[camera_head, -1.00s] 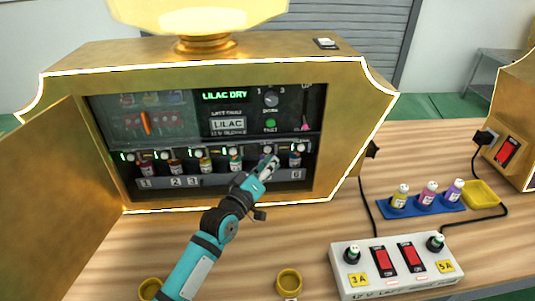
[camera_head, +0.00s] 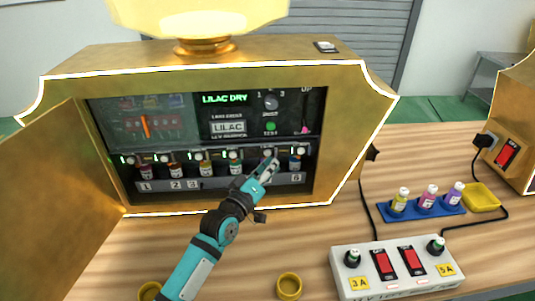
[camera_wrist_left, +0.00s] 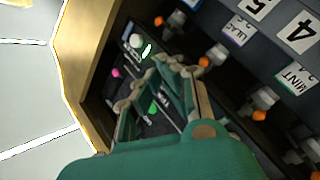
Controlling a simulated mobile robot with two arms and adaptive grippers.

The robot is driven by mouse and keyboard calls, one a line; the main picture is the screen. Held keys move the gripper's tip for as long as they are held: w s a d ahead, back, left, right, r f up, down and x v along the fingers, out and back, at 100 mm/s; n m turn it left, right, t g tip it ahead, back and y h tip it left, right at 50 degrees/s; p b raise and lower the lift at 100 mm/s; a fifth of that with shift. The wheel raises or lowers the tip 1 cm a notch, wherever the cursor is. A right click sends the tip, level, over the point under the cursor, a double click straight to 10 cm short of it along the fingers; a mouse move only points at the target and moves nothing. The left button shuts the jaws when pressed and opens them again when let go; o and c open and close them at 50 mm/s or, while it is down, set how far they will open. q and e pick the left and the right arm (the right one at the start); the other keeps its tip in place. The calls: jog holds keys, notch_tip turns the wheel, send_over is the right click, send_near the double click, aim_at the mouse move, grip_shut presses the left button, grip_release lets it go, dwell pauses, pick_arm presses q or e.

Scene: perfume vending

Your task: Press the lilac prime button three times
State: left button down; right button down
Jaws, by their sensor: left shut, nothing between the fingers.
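The open gold vending machine (camera_head: 230,70) shows a lit display (camera_head: 224,98) reading "LILAC DRY". Below the dark panel is a row of bottles with round white parts above them and small green lights. In the left wrist view the gripper (camera_wrist_left: 160,75) points into the machine, close to a white round part (camera_wrist_left: 136,41) with a green light. A LILAC label (camera_wrist_left: 238,30) shows nearby. I cannot tell whether the fingertips touch the lilac prime button. My right gripper is out of view.
The machine's door (camera_head: 55,180) stands open at the left. A white power box (camera_head: 395,282) with red switches is at the front right. A blue tray (camera_head: 420,212) with three small bottles and a yellow dish (camera_head: 481,196) are behind it. A yellow cup (camera_head: 289,288) stands in front.

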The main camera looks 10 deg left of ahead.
pick_arm(q)
jog(key=shift+w, duration=0.15)
dwell(0.4)
jog(key=shift+w+a, duration=0.15)
jog(key=shift+w, duration=0.1)
jog(key=shift+w+a, duration=0.1)
jog(key=shift+w, duration=0.3)
dwell(0.7)
dwell(0.4)
jog(key=shift+s+d+p, duration=0.25)
jog(key=shift+s+p, duration=0.2)
jog(key=shift+s, duration=0.4)
jog(key=s+p, duration=0.1)
jog(key=s+d+p, duration=0.1)
jog(key=s, duration=0.1)
jog(key=s+p, duration=0.1)
jog(key=shift+s+d, duration=0.3)
jog(key=shift+s, duration=0.05)
